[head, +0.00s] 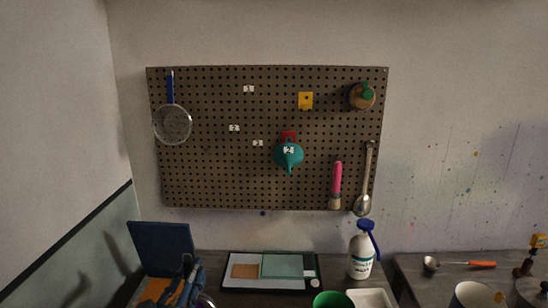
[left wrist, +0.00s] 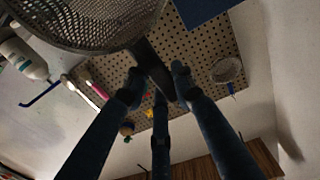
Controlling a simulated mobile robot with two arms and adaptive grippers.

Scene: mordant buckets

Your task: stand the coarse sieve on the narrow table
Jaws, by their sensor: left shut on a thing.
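My left gripper (left wrist: 158,88) is shut on the dark handle (left wrist: 150,62) of a sieve. The sieve's round, open-meshed basket (left wrist: 90,22) fills the upper left of the left wrist view, cut off by the frame. In the head view my left gripper (head: 188,283) is low at the left, in front of a blue panel; a bit of shiny rim (head: 205,300) shows beside it at the bottom edge. A second, finer-looking sieve with a blue handle (head: 172,124) hangs on the pegboard. I cannot tell which surface is the narrow table. My right gripper is not in view.
A worktop below the pegboard (head: 220,190) holds a blue panel (head: 160,247), a framed tray (head: 232,284), a white bottle (head: 361,255) and a green cup (head: 332,300). At right, a separate surface (head: 415,283) holds a ladle (head: 460,264) and a pale mug (head: 474,293).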

